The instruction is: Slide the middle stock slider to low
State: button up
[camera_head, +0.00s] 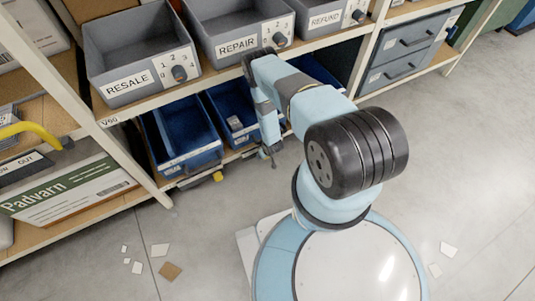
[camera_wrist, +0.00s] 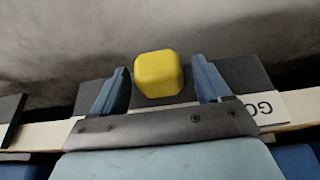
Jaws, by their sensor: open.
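A yellow slider knob (camera_wrist: 159,74) with rounded corners stands between the two fingers of my gripper (camera_wrist: 159,66) in the wrist view. The fingers are apart, one on each side of it, with narrow gaps showing. The knob sits over a dark grey plate at the shelf edge. In the head view my gripper (camera_head: 268,152) points down at the lower shelf edge, and the knob between its fingers is hidden. Another yellow piece (camera_head: 218,176) shows on that edge further left. I cannot tell the slider's setting.
Blue bins (camera_head: 188,147) stand on the lower shelf close behind my gripper. Grey bins labelled RESALE (camera_head: 127,83), REPAIR (camera_head: 237,46) and REFUND stand above, with dials. A white label (camera_wrist: 266,107) partly reads "GO". The floor in front is mostly clear, with scattered scraps.

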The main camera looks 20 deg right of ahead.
jog(key=shift+s+r, duration=0.1)
jog(key=shift+r, duration=0.4)
jog(key=s+d, duration=0.2)
jog(key=s, duration=1)
